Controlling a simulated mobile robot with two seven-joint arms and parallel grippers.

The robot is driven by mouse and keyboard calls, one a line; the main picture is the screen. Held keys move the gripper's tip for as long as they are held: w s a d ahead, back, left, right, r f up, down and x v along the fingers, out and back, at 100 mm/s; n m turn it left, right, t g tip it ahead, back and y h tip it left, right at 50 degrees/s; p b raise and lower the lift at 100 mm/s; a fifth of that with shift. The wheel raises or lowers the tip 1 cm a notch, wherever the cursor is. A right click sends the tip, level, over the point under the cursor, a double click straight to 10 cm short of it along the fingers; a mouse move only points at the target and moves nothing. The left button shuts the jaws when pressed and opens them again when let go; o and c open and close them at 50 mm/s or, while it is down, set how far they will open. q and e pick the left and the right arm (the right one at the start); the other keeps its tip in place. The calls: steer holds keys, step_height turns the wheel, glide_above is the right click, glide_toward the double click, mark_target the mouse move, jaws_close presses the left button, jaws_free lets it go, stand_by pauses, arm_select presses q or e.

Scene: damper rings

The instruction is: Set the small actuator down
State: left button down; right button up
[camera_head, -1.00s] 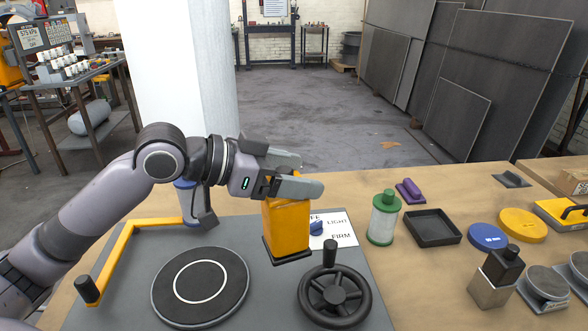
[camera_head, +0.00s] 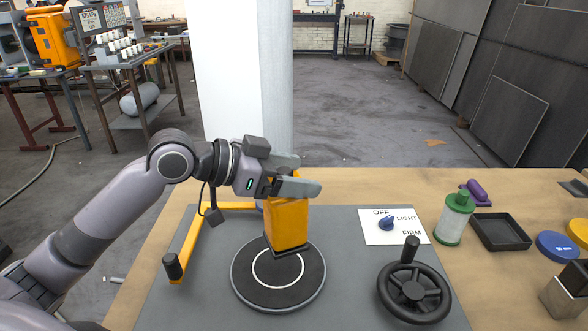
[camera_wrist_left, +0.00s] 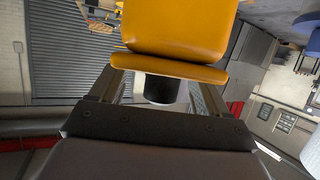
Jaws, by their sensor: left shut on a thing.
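The small actuator (camera_head: 287,224) is an orange block with a dark base plate. My left gripper (camera_head: 290,186) is shut on its top end and holds it roughly upright, slightly tilted. In the head view its base overlaps the back of the round black pad with a white ring (camera_head: 279,283). I cannot tell whether the base touches the pad. In the left wrist view the orange body (camera_wrist_left: 176,30) fills the upper middle, between the fingers, with a dark cylindrical part below it.
A yellow bar with a black knob (camera_head: 173,266) stands left of the pad. A black handwheel (camera_head: 414,290) and a dial card (camera_head: 393,226) are to the right. Farther right are a green-capped jar (camera_head: 453,218), a black tray (camera_head: 500,232) and a blue disc (camera_head: 560,247).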

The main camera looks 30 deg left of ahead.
arm_select(q)
steer(key=shift+s+a, duration=0.25)
steer(key=shift+a, duration=0.6)
arm_select(e)
steer(key=shift+s+a, duration=0.1)
steer(key=shift+a, duration=0.55)
arm_select(q)
steer(key=shift+f+b, duration=1.35)
steer(key=shift+f, duration=1.15)
arm_select(e)
step_height(320, 180, down, 3)
steer(key=shift+r, duration=0.1)
arm_select(q)
steer(key=shift+f, duration=0.15)
